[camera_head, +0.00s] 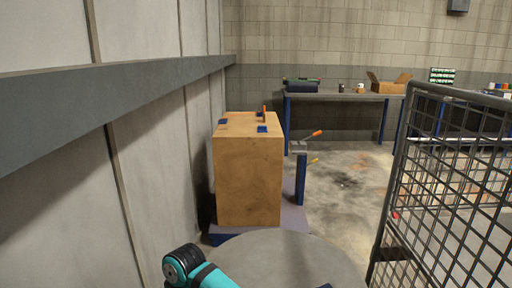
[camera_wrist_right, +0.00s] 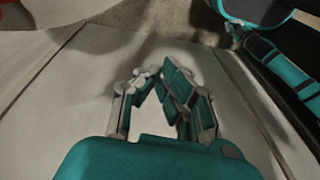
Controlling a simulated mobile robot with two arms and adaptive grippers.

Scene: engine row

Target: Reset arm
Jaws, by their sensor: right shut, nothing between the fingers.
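My right gripper (camera_wrist_right: 160,80) shows in the right wrist view, in front of its teal wrist housing. Its grey and teal fingers lean in to each other and their tips are together. It is shut and nothing shows between the fingers. Pale, smooth surfaces lie behind it. In the head view only a teal and black arm part of mine shows at the bottom edge, and I cannot tell which arm it belongs to. No gripper shows in the head view, and my left gripper is out of sight.
A wooden box (camera_head: 247,180) with blue corner pieces stands ahead by the left wall (camera_head: 150,140). A wire mesh cage (camera_head: 450,190) stands close on the right. A workbench (camera_head: 340,96) is at the back. Open concrete floor (camera_head: 350,210) lies between box and cage.

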